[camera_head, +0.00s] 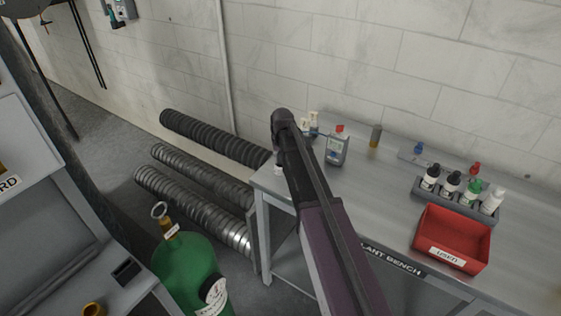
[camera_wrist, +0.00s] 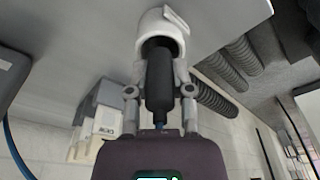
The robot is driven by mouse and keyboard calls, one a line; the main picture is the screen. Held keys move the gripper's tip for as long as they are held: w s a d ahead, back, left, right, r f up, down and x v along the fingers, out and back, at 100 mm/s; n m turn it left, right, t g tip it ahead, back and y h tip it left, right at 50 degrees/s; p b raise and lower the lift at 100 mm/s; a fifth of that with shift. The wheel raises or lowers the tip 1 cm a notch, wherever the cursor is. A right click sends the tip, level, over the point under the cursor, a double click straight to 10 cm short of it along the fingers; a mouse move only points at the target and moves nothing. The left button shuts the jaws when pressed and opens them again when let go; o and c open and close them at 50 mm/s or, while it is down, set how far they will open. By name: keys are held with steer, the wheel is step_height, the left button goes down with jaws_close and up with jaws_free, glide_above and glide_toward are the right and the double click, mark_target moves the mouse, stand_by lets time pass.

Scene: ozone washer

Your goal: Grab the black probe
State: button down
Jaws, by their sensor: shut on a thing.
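The black probe (camera_wrist: 159,72) stands out in the wrist view, a dark cylinder between the two grey fingers of my gripper (camera_wrist: 160,82). The fingers are closed against its sides. Its far end sits inside a white ring-shaped holder (camera_wrist: 160,28) with a small tab. A thin blue cable shows at its near end, by my palm. I cannot tell whether the probe is still seated in the holder or just loose inside it. In the head view my arm reaches over the bench's left end and hides the gripper and probe.
The grey bench (camera_head: 384,192) holds a handheld meter (camera_head: 338,147), a bottle rack (camera_head: 455,204) and a red tray (camera_head: 450,238). Ribbed hoses (camera_head: 205,210) lie on the floor left of it. A green cylinder (camera_head: 190,272) stands in front of them.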

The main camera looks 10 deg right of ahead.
steer(key=shift+r, duration=0.2)
step_height(320, 180, up, 4)
steer(key=p, duration=0.4)
steer(key=shift+f, duration=0.2)
steer(key=s+r+p, duration=0.1)
steer(key=s, duration=1.5)
